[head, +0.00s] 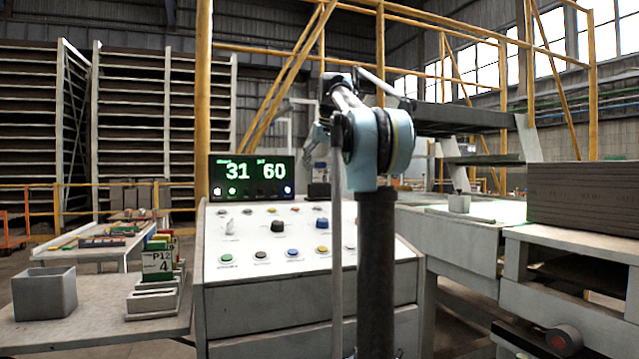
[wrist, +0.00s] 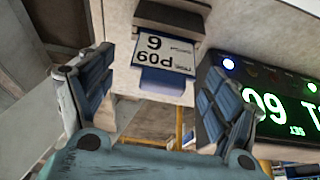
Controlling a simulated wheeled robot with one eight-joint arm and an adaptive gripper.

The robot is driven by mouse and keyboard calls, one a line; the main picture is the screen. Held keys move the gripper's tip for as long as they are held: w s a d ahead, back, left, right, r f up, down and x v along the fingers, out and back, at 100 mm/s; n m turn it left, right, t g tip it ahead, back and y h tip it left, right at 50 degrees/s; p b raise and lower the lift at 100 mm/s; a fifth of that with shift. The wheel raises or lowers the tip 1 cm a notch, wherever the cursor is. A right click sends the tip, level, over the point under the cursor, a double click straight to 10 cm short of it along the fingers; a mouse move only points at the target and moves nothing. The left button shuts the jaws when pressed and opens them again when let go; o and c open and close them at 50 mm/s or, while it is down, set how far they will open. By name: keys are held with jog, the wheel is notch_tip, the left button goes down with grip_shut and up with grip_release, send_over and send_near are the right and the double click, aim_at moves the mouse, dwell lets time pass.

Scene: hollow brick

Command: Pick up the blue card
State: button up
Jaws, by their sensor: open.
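The console (head: 265,262) has knobs and coloured buttons below its lit display (head: 252,177). At left, a side table (head: 95,335) holds a grey bin (head: 44,293) and a rack (head: 152,303) with a P12 card (head: 157,263). Stacked boards (head: 585,195) stand at right.

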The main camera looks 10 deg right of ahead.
aim_at(319, 175)
jog(key=shift+x, duration=2.2)
jog(key=shift+a, duration=0.15)
jog(key=c, duration=1.2)
